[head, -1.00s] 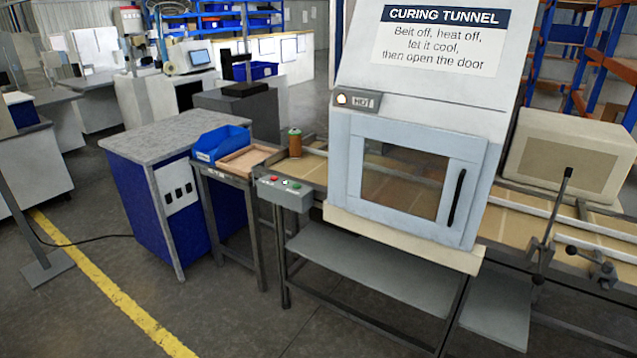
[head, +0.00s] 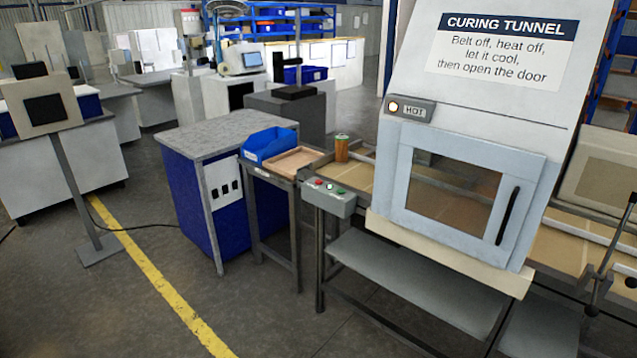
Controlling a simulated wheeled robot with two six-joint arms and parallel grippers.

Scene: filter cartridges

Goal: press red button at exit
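In the head view, a grey control box (head: 336,203) sits at the left end of the curing tunnel's conveyor. It carries a small red button (head: 319,183) on its left and a green button (head: 342,188) on its right, with a pale spot between them. The curing tunnel (head: 465,140) has its windowed door (head: 455,195) shut. Its HOT indicator lamp (head: 393,107) is lit. A brown and green cartridge (head: 341,148) stands upright on the belt (head: 350,174) left of the tunnel. Neither of my grippers is in view.
A small stand with a wooden tray (head: 296,161) and a blue bin (head: 268,144) adjoins the conveyor. A blue cabinet (head: 190,200) stands to its left. A sign post (head: 75,185) stands further left. Floor is open around the yellow line (head: 165,290).

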